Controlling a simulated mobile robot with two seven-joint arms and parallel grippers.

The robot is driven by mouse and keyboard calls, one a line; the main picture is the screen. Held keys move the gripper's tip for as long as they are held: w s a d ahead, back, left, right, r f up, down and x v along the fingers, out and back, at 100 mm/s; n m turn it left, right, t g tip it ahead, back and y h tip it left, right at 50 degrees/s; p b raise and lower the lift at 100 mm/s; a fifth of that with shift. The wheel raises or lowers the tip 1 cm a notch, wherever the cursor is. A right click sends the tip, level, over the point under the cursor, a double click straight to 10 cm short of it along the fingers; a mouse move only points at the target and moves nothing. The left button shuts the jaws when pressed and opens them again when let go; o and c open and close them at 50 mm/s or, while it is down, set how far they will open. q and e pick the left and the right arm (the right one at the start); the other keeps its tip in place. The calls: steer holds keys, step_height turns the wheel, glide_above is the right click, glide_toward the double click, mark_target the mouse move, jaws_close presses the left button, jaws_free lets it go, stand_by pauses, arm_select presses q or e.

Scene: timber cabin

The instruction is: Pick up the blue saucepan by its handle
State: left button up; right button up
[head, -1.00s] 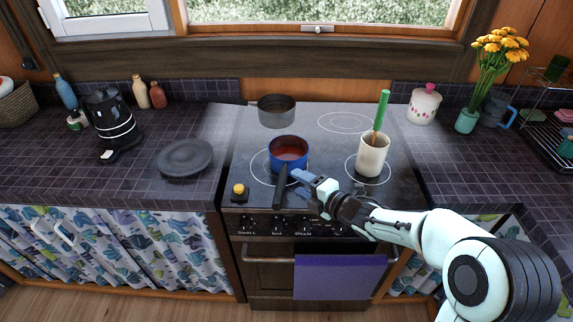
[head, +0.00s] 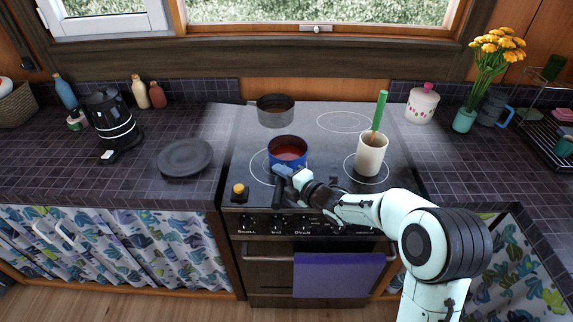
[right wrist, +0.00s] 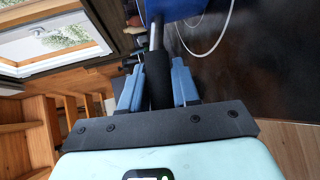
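The blue saucepan (head: 288,148) stands upright on the front left of the stove top, with reddish contents inside. Its dark handle (head: 278,190) points toward the front edge, and in the right wrist view the black handle grip (right wrist: 158,82) runs away from me to the blue pan body (right wrist: 175,8). My right gripper (head: 280,172) is at the handle, close to the pan body. In the right wrist view its two blue fingers (right wrist: 158,70) stand on either side of the handle, open, with a narrow gap beside it. My left gripper is not in view.
A grey pot (head: 276,111) stands behind the saucepan. A cream utensil holder (head: 370,156) with a green-handled tool stands to its right. A small yellow-topped object (head: 239,191) sits at the stove's front left. A dark plate (head: 185,157) lies on the left counter.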

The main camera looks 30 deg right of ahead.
jaws_close()
steer(key=shift+r, duration=0.15)
steer(key=shift+r, duration=0.1)
